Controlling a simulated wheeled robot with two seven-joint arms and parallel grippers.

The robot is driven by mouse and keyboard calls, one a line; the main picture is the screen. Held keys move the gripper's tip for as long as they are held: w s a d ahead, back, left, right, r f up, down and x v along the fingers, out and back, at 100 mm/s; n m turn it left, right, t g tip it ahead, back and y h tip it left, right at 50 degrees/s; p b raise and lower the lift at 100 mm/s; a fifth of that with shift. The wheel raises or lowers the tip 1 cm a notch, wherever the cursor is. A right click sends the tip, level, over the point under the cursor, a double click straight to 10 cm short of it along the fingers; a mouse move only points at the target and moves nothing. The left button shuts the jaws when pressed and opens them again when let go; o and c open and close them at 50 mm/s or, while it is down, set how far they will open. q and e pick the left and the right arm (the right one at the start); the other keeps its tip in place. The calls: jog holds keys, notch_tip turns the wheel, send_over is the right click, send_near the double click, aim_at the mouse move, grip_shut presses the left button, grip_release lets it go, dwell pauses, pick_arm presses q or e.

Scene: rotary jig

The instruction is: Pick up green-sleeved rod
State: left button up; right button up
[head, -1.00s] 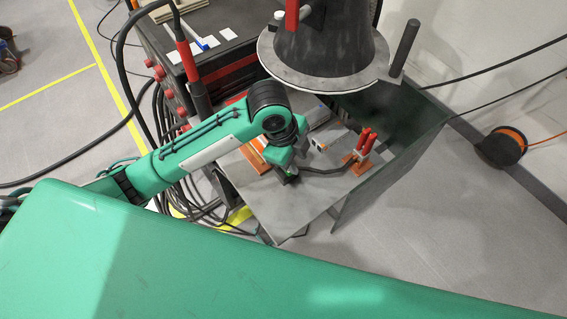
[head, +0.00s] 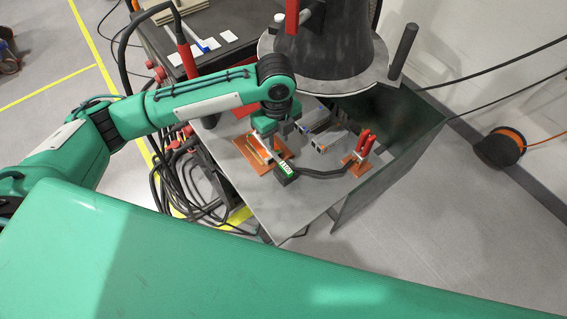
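A dark, bent rod (head: 322,173) lies on the grey tabletop, running between two orange pads. Its left end carries a dark block with a bright green patch (head: 286,170), which looks like the green sleeve. My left gripper (head: 264,147) points down just left of and behind that end, above the left orange pad (head: 270,160). It looks apart from the green part. Its fingers are small and partly hidden by the wrist, so their opening is unclear. My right gripper is not in view.
A red-handled tool (head: 366,143) stands at the right orange pad (head: 354,165). A large dark cone with a pale flange (head: 325,80) hangs over the table's back. A dark green panel (head: 395,165) borders the right side. Cables (head: 180,185) crowd the left. The front tabletop is clear.

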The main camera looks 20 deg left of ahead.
aim_at(277, 154)
pick_arm(q)
notch_tip(277, 154, down, 3)
jog(key=shift+r, duration=0.15)
notch_tip(277, 154, down, 4)
jog(key=shift+a+f+p, duration=0.1)
jog(key=shift+a+p, duration=0.05)
jog(key=shift+p, duration=1)
jog(key=shift+f, duration=0.5)
grip_shut()
